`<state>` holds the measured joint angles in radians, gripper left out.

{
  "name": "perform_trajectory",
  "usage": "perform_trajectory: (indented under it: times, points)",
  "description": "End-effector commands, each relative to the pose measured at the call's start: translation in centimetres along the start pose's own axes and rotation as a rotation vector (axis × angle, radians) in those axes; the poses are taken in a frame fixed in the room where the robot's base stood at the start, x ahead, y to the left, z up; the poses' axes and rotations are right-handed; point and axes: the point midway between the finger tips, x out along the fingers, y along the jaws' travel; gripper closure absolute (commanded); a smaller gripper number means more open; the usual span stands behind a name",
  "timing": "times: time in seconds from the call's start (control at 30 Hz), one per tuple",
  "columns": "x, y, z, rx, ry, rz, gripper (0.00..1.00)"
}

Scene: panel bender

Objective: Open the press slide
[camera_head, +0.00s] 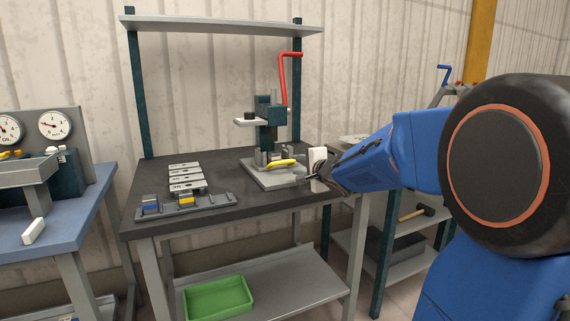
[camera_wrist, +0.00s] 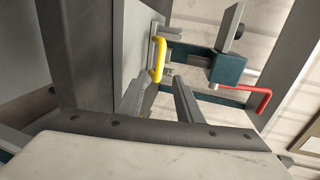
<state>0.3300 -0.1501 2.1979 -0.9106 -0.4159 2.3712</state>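The press (camera_head: 268,125) stands at the right part of the dark workbench, with a dark teal head and a grey base. A yellow handle (camera_head: 282,163) sits low at the front of the press, by the grey slide. The yellow handle also shows in the wrist view (camera_wrist: 158,60), upper middle, apart from the pale surface at the bottom. My gripper (camera_head: 314,178) is just right of the press base, at the bench's right end, seen side-on.
A red crank lever (camera_head: 287,75) rises from the press. A grey rack (camera_head: 186,206) and several marked plates (camera_head: 186,178) lie left on the bench. A shelf (camera_head: 225,25) hangs above. A green tray (camera_head: 218,298) is below. Bare bench top lies in front of the press.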

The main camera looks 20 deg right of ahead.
Motion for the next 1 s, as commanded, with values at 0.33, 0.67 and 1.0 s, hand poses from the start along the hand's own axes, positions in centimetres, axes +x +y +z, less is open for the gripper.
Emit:
perform_trajectory:
  times: [0.33,0.67,1.0]
  points:
    - [5.4,0.1,0.0,0.002,0.0,0.002,0.68]
    - [9.9,0.1,0.0,0.001,0.0,0.002,0.68]
    - [11.7,0.1,-0.1,0.001,0.001,0.001,0.68]
